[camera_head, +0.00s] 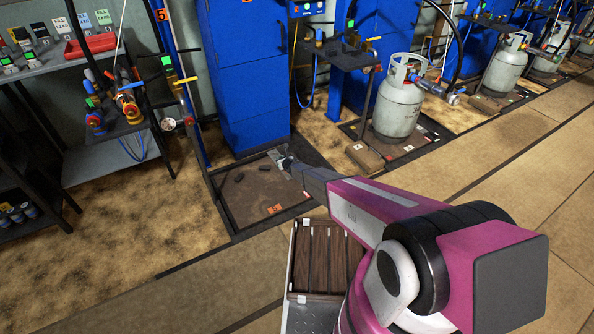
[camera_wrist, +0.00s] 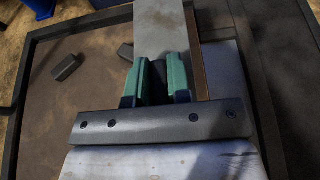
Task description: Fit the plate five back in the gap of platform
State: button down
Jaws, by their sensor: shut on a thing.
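My gripper (camera_wrist: 161,65) has green fingers and is shut on a dark handle-like piece of a long grey plate (camera_wrist: 162,22), which I take to be plate five. The plate has a brown side edge and runs ahead of the fingers. In the head view my gripper (camera_head: 286,162) is over the right part of the platform (camera_head: 225,208), a low dark frame with a brown surface. A paler strip (camera_wrist: 222,58) lies right of the plate in the wrist view. The gap's outline and the plate's number are hidden; I cannot tell whether the plate is seated.
Small dark blocks lie on the platform, one clear in the wrist view (camera_wrist: 65,68). A blue cabinet (camera_head: 240,80) stands behind it. A grey gas cylinder (camera_head: 398,105) stands on another platform to the right. A slatted brown tray (camera_head: 327,258) is nearer me.

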jog(key=w+d+f, duration=0.2)
jog(key=d, duration=0.1)
jog(key=w+d+f, duration=0.2)
jog(key=d, duration=0.1)
jog(key=w+d+f, duration=0.2)
jog(key=shift+w+d+f, duration=0.25)
jog(key=shift+w+d, duration=0.05)
jog(key=shift+d, duration=0.1)
jog(key=shift+d+f, duration=0.1)
jog(key=shift+f, duration=1.9)
jog(key=shift+f, duration=0.1)
jog(key=shift+f, duration=0.15)
jog(key=c, duration=1.1)
grip_release()
